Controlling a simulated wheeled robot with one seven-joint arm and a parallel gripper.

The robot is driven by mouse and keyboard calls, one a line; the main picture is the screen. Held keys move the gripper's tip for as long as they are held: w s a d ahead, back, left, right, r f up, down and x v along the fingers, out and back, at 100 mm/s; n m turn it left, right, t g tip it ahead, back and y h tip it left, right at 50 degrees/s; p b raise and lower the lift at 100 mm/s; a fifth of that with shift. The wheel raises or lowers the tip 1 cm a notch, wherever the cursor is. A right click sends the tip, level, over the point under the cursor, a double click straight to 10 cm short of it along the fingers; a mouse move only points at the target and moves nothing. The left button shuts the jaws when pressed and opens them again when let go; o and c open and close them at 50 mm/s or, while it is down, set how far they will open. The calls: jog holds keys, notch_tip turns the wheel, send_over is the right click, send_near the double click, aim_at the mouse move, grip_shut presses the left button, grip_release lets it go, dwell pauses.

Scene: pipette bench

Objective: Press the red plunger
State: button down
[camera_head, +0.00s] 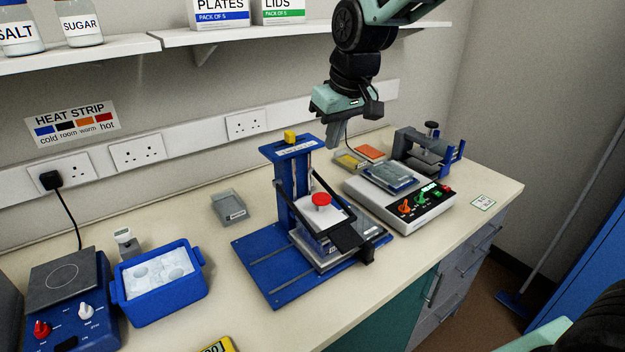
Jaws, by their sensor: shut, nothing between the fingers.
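The red plunger (321,199) is a small round red knob on top of a white block (315,217) in the middle of the bench. The block sits in a blue press-like stand (288,185) with a flat blue base and dark side arms. My gripper (336,142) points down, up and slightly right of the red plunger and apart from it. Its fingers are together, with nothing seen between them. No part of the plunger's top is hidden.
Right of the stand are a white control box (403,207) with coloured knobs and a grey clamp device (430,150). At left are a blue ice tub (160,283) and a blue hotplate (68,300). A shelf (120,46) hangs above.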

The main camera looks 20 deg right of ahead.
jog(key=p, duration=0.5)
send_near(323, 199)
jog(key=x, duration=0.2)
jog(key=w+x, duration=0.1)
jog(key=x, duration=0.2)
jog(key=shift+w+a, duration=0.1)
jog(key=shift+f, duration=0.75)
jog(key=shift+f, duration=0.1)
notch_tip(323, 199, down, 2)
jog(key=shift+f+b, duration=0.2)
jog(key=shift+b, duration=1.05)
jog(key=shift+r, duration=0.1)
